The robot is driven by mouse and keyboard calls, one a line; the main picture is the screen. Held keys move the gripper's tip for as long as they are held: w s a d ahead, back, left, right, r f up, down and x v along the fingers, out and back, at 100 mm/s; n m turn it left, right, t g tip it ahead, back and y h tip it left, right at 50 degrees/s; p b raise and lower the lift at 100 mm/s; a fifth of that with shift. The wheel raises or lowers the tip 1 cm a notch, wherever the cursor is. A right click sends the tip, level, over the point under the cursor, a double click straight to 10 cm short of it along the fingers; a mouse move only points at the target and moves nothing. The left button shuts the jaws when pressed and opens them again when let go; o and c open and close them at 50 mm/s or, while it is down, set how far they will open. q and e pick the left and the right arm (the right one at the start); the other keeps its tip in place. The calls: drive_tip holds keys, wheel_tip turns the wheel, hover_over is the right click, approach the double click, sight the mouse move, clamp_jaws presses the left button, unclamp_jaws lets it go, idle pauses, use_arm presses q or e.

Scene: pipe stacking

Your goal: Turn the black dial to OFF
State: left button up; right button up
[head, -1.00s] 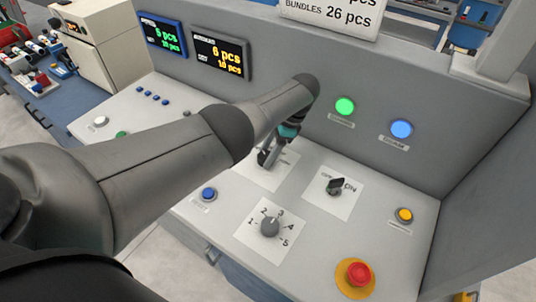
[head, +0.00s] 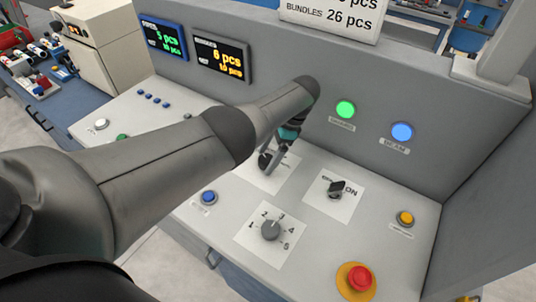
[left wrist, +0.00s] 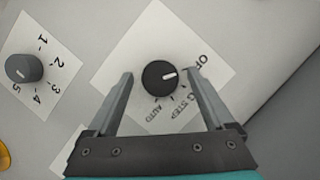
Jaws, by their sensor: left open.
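The black dial (left wrist: 160,78) sits on a white label plate (left wrist: 150,38) in the left wrist view. Its white pointer mark faces right, roughly toward the OFF lettering; STEP and AUTO are printed below. My left gripper (left wrist: 158,72) is open, with one finger on each side of the dial. Gaps show between the fingers and the dial, and the right finger hides part of the lettering. In the head view my left gripper (head: 274,162) reaches down at this dial (head: 264,158), which is partly covered. My right gripper is not in view.
A black switch (head: 336,188) marked ON stands to the right. A grey numbered dial (head: 270,229), a blue button (head: 208,197), a yellow button (head: 405,217) and a red emergency button (head: 359,276) surround it. The upright panel (head: 450,150) rises behind.

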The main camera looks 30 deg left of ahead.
use_arm(q)
drive_tip(key=v, duration=1.5)
drive_tip(key=shift+p, duration=0.35)
drive_tip(key=shift+r, duration=0.15)
